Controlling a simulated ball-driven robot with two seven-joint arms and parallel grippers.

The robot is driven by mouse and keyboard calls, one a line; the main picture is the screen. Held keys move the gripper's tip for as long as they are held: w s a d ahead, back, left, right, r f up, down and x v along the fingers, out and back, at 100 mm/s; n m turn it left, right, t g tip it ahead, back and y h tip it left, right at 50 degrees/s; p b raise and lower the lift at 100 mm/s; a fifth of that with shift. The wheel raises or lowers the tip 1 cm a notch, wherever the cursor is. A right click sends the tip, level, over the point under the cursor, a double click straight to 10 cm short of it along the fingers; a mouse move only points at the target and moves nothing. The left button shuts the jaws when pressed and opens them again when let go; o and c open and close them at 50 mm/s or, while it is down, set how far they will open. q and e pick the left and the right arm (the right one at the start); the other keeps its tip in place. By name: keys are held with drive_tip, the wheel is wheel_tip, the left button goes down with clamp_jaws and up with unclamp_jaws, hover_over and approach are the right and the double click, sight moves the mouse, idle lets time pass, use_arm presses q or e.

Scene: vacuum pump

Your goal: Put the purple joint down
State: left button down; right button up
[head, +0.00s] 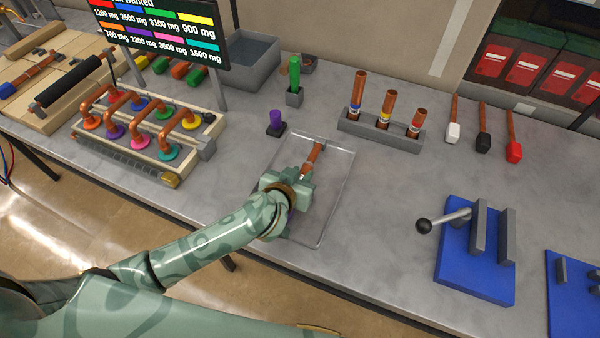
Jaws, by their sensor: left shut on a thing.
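My left gripper (303,177) is shut on a copper tube (314,157) over the clear tray (345,185). The tube sticks out past the fingers toward the back of the tray. A purple cylinder (277,116) stands upright on a small dark base behind the tray, apart from the gripper. My right gripper is not in view.
A pump board (150,130) with bent copper pipes on coloured rings is at left. A grey rack (381,132) with three copper tubes stands behind the tray, brushes (483,130) to its right. A blue lever fixture (475,260) is at right. Bare table lies between tray and fixture.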

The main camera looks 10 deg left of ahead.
use_arm(q)
drive_tip(key=shift+f, duration=0.1)
drive_tip(key=c, duration=1.2)
unclamp_jaws()
drive_tip(key=shift+s+f, duration=0.15)
drive_tip(key=shift+f, duration=0.05)
drive_tip(key=shift+r, duration=0.15)
drive_tip(key=p+v, duration=0.1)
drive_tip(key=v, duration=0.2)
drive_tip(key=p+v, duration=0.1)
drive_tip(key=v, duration=0.3)
drive_tip(key=r+p+v, duration=0.1)
drive_tip(key=v, duration=0.3)
drive_tip(key=shift+r, duration=0.15)
drive_tip(key=shift+s+a+r, duration=0.1)
drive_tip(key=shift+s+r, duration=0.1)
drive_tip(key=shift+s, duration=0.15)
